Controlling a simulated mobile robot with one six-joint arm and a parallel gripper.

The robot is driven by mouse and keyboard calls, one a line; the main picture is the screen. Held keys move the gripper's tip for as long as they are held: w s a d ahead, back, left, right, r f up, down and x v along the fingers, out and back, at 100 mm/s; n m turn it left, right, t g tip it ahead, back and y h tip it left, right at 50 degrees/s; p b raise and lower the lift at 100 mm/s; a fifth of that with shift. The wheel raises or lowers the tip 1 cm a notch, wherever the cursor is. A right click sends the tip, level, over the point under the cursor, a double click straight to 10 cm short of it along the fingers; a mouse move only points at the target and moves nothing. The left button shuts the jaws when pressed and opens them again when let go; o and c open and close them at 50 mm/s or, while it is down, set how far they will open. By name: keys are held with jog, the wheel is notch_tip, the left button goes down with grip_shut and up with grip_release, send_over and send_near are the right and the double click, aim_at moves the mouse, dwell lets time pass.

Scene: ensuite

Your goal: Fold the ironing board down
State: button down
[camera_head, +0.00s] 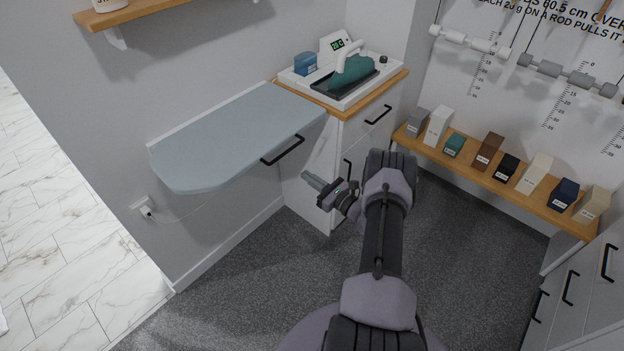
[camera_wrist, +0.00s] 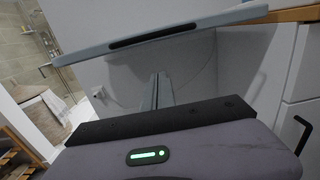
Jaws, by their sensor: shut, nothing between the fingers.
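The ironing board (camera_head: 230,137) is a pale blue-grey panel that stands out level from the wall, with a rounded near end. A black bar handle (camera_head: 283,151) is on its front edge. In the wrist view the board (camera_wrist: 215,22) crosses the top as a tilted slab, with the handle (camera_wrist: 165,36) along its edge. My gripper (camera_head: 308,178) is shut and empty, below and to the right of the handle and apart from it. In the wrist view the closed fingers (camera_wrist: 160,82) point at the space under the board.
A white cabinet (camera_head: 325,190) with black handles stands right of the board. An iron (camera_head: 350,72) rests in a tray (camera_head: 372,92) on top. A wooden shelf (camera_head: 490,184) with several boxes runs along the right wall. A cord hangs from a wall socket (camera_head: 143,206).

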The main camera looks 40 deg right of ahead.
jog(key=w+r+b, duration=0.1)
jog(key=w+r, duration=0.3)
jog(key=w, duration=0.2)
jog(key=shift+a, duration=0.3)
jog(key=shift+w+r, duration=0.1)
notch_tip(320, 180, up, 7)
jog(key=p, duration=0.3)
